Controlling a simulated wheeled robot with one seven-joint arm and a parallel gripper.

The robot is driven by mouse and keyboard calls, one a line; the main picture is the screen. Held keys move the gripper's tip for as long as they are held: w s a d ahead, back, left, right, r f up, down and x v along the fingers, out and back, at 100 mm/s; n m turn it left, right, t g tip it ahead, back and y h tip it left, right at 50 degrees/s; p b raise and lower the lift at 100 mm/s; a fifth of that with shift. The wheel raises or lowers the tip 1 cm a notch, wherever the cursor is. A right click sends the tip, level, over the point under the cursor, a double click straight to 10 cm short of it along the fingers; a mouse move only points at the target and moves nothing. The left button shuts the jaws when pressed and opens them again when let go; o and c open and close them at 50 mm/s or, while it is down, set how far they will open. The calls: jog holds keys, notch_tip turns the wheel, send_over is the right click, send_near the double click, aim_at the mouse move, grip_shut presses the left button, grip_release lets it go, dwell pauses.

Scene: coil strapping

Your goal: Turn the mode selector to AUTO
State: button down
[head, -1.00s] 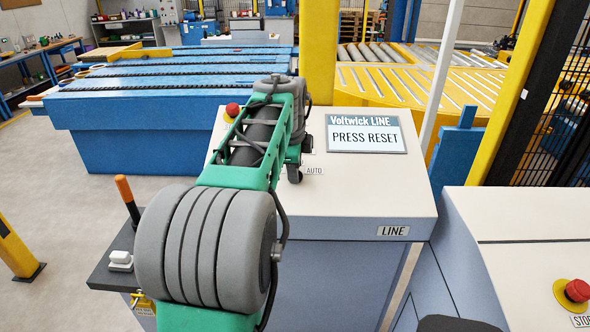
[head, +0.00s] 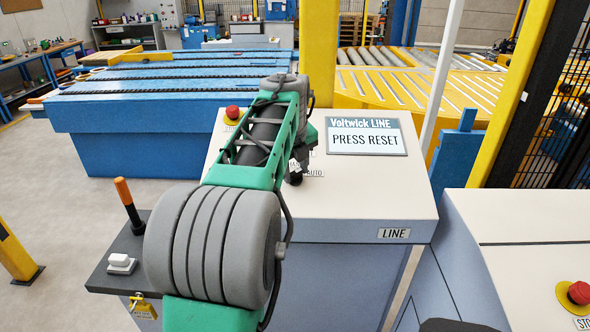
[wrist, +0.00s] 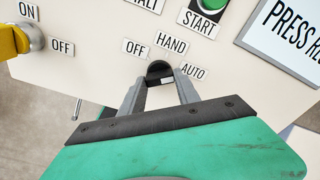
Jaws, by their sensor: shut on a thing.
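The mode selector is a small black knob (wrist: 160,70) on the cream panel, with OFF (wrist: 134,47), HAND (wrist: 171,44) and AUTO (wrist: 193,71) labels around its upper side. My gripper (wrist: 160,88) is shut on the knob in the wrist view, one grey finger on each side. Which label the knob points to is not clear. In the head view my arm hides most of the knob and fingers; the AUTO label (head: 315,173) shows just right of my gripper (head: 295,179).
The console (head: 375,200) carries a screen (head: 366,136) reading PRESS RESET and a red button (head: 233,112). In the wrist view a green START button (wrist: 207,18) is above the knob, and a yellow switch handle (wrist: 12,41) is at the far left.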

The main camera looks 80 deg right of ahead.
jog(key=shift+m, duration=0.6)
jog(key=c, duration=0.9)
grip_release()
jog(key=v, duration=0.8)
jog(key=shift+f, duration=0.1)
